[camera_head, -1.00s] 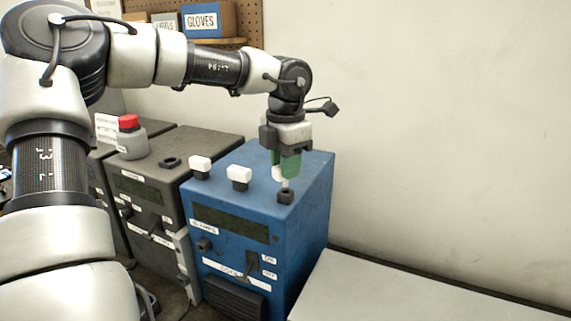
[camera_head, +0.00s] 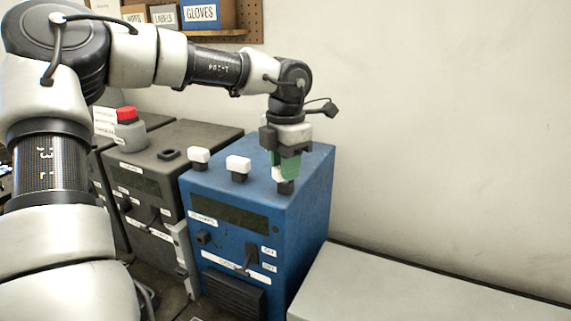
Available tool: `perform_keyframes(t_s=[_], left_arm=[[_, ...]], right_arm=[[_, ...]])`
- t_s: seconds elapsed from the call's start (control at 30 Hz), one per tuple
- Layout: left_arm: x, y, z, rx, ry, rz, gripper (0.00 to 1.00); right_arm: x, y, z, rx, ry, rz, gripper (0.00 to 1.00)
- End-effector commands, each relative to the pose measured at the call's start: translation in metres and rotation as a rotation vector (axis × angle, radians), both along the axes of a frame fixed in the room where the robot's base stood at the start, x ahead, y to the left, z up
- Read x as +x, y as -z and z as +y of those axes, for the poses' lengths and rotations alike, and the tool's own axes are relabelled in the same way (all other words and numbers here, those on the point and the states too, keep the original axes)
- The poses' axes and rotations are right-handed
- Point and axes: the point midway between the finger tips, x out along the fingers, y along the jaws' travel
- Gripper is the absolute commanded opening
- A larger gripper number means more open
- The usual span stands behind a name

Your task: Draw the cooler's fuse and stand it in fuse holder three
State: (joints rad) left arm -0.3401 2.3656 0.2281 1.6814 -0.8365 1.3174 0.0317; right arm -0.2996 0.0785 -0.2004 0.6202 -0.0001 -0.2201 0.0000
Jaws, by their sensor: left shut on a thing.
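The blue box (camera_head: 310,215) has three black fuse holders in a row on its top. White-capped fuses stand in the left holder (camera_head: 199,156) and the middle holder (camera_head: 238,165). My left gripper (camera_head: 284,168), with green fingers, points down over the right holder (camera_head: 286,187). It is shut on a white fuse (camera_head: 276,173), mostly hidden by the fingers. The fuse is at the holder's top; I cannot tell whether it is seated. The blue box's front label is too blurred to read surely. My right gripper is not in view.
A dark grey box (camera_head: 215,137) stands left of the blue one, with an empty-looking black holder (camera_head: 169,154) and a red-capped grey part (camera_head: 127,128) on top. A grey surface (camera_head: 420,290) at the right is clear. A shelf with boxes (camera_head: 205,14) hangs behind.

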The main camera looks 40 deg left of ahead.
Motion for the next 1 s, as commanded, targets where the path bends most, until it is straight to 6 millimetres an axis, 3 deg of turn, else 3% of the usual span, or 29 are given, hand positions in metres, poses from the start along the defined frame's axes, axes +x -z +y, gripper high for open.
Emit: perform_keyframes(t_s=[0.33,0.37,0.53,0.83,1.0], left_arm=[[0.000,0.010,0.000,0.000,0.000,0.000,0.00],[0.000,0.009,0.000,0.000,0.000,0.000,0.29],[0.000,0.008,0.000,0.000,0.000,0.000,0.54],[0.000,0.006,0.000,0.000,0.000,-0.001,0.54],[0.001,-0.013,0.000,0.002,-0.001,-0.004,0.54]], right_arm=[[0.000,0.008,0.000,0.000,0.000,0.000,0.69],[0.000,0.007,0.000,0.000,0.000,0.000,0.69],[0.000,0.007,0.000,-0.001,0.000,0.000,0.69],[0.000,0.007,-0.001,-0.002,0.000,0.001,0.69],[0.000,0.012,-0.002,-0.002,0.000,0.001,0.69]])
